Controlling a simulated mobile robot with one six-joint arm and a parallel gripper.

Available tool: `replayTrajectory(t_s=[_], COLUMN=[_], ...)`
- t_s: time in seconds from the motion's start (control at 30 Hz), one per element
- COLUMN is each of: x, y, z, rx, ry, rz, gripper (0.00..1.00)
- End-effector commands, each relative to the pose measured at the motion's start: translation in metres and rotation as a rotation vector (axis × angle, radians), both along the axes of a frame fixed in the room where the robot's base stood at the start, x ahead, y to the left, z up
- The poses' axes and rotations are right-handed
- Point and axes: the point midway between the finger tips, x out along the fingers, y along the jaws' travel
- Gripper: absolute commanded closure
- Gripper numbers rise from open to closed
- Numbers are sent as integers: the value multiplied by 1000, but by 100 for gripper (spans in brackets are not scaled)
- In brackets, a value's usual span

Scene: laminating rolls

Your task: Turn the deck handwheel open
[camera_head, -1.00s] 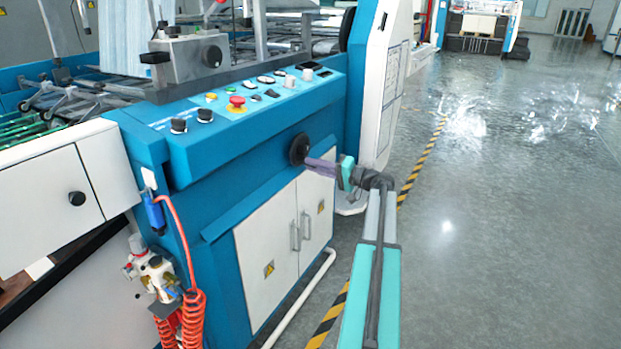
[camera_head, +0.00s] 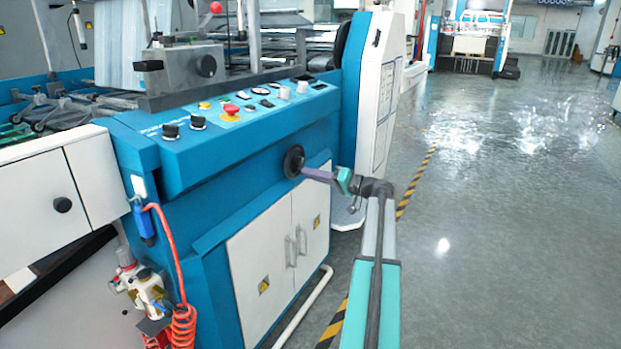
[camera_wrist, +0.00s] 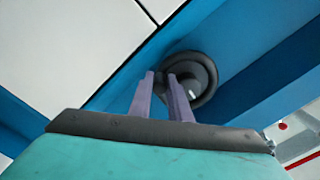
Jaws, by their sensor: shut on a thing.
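The deck handwheel (camera_head: 293,162) is a small dark round wheel on the blue front panel, above the white cabinet doors. In the wrist view the handwheel (camera_wrist: 199,72) shows a dark rim and a grey hub. My gripper (camera_head: 305,170) reaches it from the right with its purple fingers. In the wrist view my gripper (camera_wrist: 165,78) has its two fingers at the wheel's near rim with a narrow gap between them. It is shut on the handwheel's rim; the exact contact is partly hidden by the fingers.
A sloped control panel (camera_head: 245,107) with knobs and a red emergency button (camera_head: 231,110) lies above the wheel. White cabinet doors (camera_head: 282,258) with handles are below. A red coiled hose (camera_head: 184,325) hangs at the left. Open grey floor (camera_head: 500,220) lies to the right.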

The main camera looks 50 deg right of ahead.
Motion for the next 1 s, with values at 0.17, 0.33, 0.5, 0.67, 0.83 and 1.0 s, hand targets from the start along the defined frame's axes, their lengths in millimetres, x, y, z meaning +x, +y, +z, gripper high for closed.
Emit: replayTrajectory(t_s=[0.17, 0.33, 0.5, 0.67, 0.83, 1.0], x=[-1, 0, -3, -14, -35, -62], y=[-2, -1, -1, -4, -9, -16], z=[1, 1, 1, 2, 2, 3], rx=[1, 1, 2, 2, 2, 2], ry=[-2, -1, -1, -1, -1, 0], rz=[-6, -4, -3, -4, -5, -6], gripper=[75, 75, 75, 75, 75, 75])
